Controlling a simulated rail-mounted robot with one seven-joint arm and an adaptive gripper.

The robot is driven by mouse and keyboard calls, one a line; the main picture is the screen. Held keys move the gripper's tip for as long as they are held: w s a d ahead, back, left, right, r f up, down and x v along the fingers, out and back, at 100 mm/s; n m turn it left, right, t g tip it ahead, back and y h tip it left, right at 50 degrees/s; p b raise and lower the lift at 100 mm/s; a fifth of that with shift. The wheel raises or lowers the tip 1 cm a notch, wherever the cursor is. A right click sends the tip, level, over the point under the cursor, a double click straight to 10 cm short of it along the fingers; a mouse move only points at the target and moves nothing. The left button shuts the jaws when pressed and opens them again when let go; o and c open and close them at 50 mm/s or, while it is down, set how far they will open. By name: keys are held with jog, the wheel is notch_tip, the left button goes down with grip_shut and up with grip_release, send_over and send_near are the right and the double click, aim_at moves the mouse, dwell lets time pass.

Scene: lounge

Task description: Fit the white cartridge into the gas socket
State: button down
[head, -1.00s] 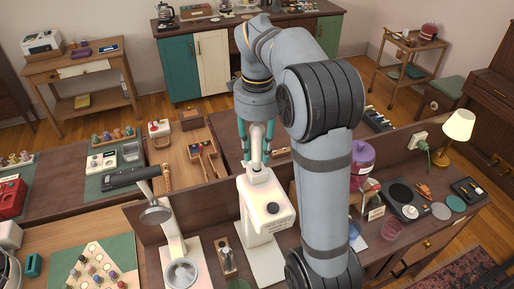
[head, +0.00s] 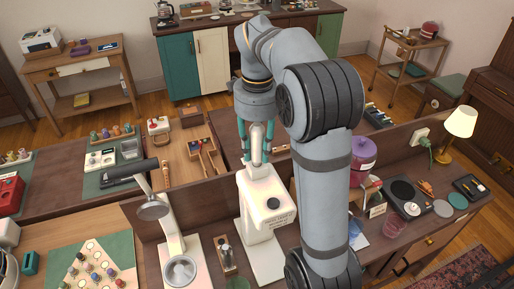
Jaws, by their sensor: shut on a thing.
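My gripper (head: 256,155) points down in the middle of the head view, its teal fingers on either side of the white cartridge (head: 257,138). The cartridge looks upright.
A low partition (head: 222,186) runs behind the machine.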

aim_at(257, 135)
jog(key=shift+f+b, duration=0.6)
jog(key=shift+f, duration=0.05)
jog(key=c, duration=1.3)
grip_release()
jog(key=shift+r+p, duration=2.75)
jog(key=shift+r, duration=0.35)
jog(key=shift+f, duration=0.15)
notch_tip(257, 135, down, 6)
jog(key=b, duration=0.5)
jog(key=shift+b, duration=0.35)
